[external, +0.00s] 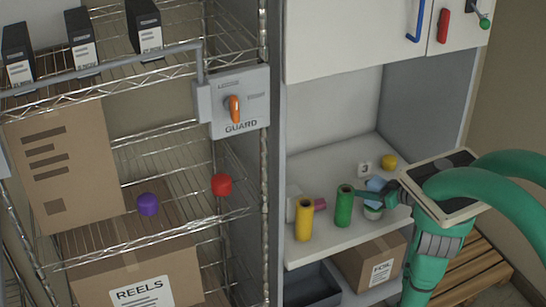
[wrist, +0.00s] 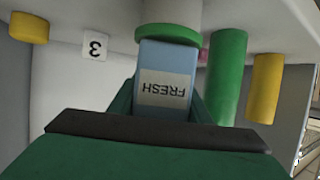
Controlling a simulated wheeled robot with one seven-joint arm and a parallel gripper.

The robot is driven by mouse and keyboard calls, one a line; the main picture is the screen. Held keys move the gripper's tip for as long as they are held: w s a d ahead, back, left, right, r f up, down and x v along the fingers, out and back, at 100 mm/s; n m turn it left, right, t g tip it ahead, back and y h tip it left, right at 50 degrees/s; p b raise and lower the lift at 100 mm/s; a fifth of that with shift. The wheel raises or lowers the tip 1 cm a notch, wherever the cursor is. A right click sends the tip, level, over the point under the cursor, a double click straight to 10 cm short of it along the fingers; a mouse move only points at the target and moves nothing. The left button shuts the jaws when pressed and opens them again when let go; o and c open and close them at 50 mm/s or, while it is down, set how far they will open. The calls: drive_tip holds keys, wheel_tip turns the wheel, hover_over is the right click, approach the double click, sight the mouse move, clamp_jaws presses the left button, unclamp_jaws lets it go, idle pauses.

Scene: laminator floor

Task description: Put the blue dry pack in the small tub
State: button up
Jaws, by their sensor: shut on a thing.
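The blue dry pack (external: 376,184) is a pale blue block, with a label reading FRESH in the wrist view (wrist: 165,75). My gripper (external: 390,193) is shut on it; in the wrist view the green fingers (wrist: 165,100) lie on either side of the pack. The small tub (external: 373,213) is white with green on it and stands on the cabinet shelf, just below the pack in the external view. In the wrist view the tub (wrist: 172,15) shows its green rim right by the pack's far end. I cannot tell whether they touch.
A green cylinder (external: 344,207) and a yellow cylinder (external: 303,220) stand left of the tub on the white shelf (external: 325,245). A pink object (external: 320,204) lies between them. A cube marked 3 (external: 364,169) and a yellow piece (external: 389,162) are at the back.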

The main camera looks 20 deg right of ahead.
drive_tip(key=shift+f, duration=0.15)
drive_tip(key=o, duration=1.2)
drive_tip(key=shift+s+d+r, duration=0.1)
drive_tip(key=shift+r, duration=0.15)
drive_tip(key=v, duration=1.1)
drive_tip(key=shift+s, duration=0.35)
drive_tip(key=shift+d, duration=0.15)
